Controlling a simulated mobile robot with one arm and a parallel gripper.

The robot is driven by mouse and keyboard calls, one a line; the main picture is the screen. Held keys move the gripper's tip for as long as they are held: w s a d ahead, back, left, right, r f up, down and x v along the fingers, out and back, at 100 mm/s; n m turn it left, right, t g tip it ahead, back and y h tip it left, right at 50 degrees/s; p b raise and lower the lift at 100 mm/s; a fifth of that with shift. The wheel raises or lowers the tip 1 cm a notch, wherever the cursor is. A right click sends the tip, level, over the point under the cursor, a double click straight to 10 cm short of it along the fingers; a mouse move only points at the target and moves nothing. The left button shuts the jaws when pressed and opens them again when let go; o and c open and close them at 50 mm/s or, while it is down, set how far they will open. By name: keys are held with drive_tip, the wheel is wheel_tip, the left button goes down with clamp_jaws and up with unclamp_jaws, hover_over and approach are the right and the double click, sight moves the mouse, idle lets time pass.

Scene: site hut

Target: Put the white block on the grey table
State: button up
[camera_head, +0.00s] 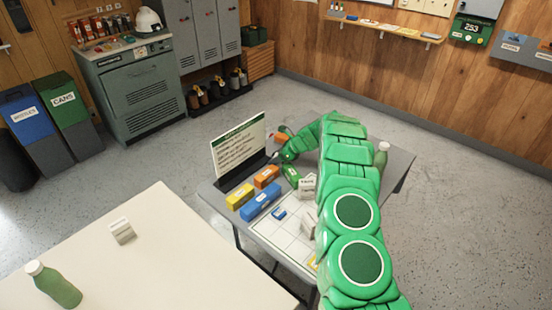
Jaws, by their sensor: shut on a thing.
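The grey table (222,205) stands in the middle, partly covered by my green arm. My gripper (287,155) is over its far part, beside the sign; it is small and partly hidden. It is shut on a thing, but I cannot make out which. A white block (307,184) with dark lettering is just below and right of it; I cannot tell whether they touch. Another white piece (309,223) shows closer, partly behind my arm. A separate white block (122,231) sits on the white table (165,260) at the left.
The grey table also bears a sign (238,146), yellow (239,197), blue (261,201), orange (267,176) and green (291,176) blocks, a gridded mat (272,233) and a bottle (381,156). A green bottle (54,285) stands on the white table. Floor is clear at right.

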drive_tip(key=o, duration=1.2)
drive_tip(key=shift+f, duration=0.1)
drive_tip(key=v, duration=1.2)
drive_tip(key=s+a+r+n+g+h, duration=0.1)
drive_tip(key=s+a+r+n, duration=0.25)
drive_tip(key=s+r, duration=0.45)
drive_tip(key=s+a+r+n+g, duration=0.2)
drive_tip(key=s+r+n, duration=0.3)
drive_tip(key=s, duration=0.5)
drive_tip(key=s+a+r+n+g+h, duration=0.1)
drive_tip(key=s+a+r+n, duration=0.2)
drive_tip(key=s+r, duration=0.55)
drive_tip(key=s+d+n+h, duration=0.2)
drive_tip(key=s+d+n, duration=0.1)
drive_tip(key=s, duration=1)
drive_tip(key=s+d+r+n+g+h, duration=0.1)
drive_tip(key=s+d+n+h, duration=0.1)
drive_tip(key=s, duration=1)
drive_tip(key=s+d+r+n+h, duration=0.1)
drive_tip(key=s+d+n, duration=0.3)
drive_tip(key=s, duration=0.9)
drive_tip(key=shift+s+d+r+n+h, duration=0.3)
drive_tip(key=shift+n+h, duration=0.3)
drive_tip(key=shift+n, duration=0.35)
drive_tip(key=shift+f, duration=0.1)
